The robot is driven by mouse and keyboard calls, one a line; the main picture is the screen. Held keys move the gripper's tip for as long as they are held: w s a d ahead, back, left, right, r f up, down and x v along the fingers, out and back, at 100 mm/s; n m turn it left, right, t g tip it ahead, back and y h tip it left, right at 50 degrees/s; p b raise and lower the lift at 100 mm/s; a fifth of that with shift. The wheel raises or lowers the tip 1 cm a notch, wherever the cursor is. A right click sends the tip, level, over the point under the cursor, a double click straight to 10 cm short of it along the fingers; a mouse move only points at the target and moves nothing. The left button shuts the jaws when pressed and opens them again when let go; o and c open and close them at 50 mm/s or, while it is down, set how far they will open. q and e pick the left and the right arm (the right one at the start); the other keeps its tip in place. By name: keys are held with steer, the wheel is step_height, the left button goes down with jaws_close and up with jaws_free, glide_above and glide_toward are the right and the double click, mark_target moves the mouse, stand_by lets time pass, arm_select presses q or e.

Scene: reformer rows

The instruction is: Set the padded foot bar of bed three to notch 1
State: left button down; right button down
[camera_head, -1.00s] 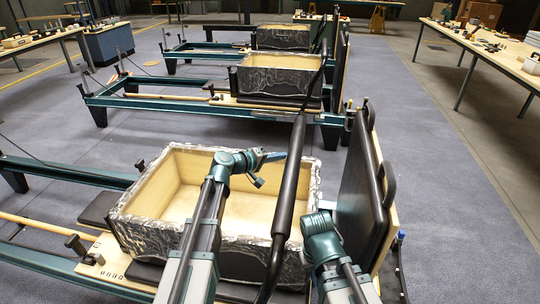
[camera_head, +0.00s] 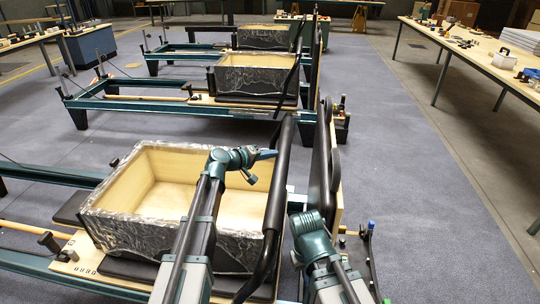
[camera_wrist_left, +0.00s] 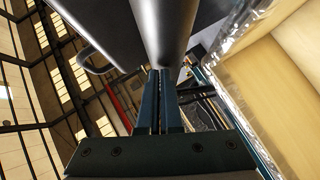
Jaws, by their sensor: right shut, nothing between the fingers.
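The padded foot bar (camera_head: 279,176) of the nearest bed is a thick black tube. It leans beside the right edge of the foil-sided box (camera_head: 150,238) on that bed. I cannot read the bed's number. My left gripper (camera_head: 268,154) reaches over the box, its tip at the bar's left side. In the left wrist view the blue fingers (camera_wrist_left: 158,100) lie close together, and the bar (camera_wrist_left: 164,35) fills the space beyond their tips. Whether they touch it is unclear. My right gripper (camera_head: 313,235) is shut and empty, low between bar and upright board. The notches are not clear.
A black padded upright board (camera_head: 322,170) stands just right of the bar. Two similar beds with boxes (camera_head: 255,78) stand behind. A long table (camera_head: 480,60) with tools runs along the right. The blue-grey floor (camera_head: 415,190) right of the bed is clear.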

arm_select(q)
steer(key=shift+s+d, duration=0.25)
steer(key=shift+d, duration=0.4)
steer(key=shift+s+a, duration=0.15)
steer(key=shift+s, duration=0.05)
steer(key=w+a+p+v, duration=0.1)
steer(key=p+v, duration=0.3)
steer(key=v, duration=1)
steer(key=shift+p, duration=0.3)
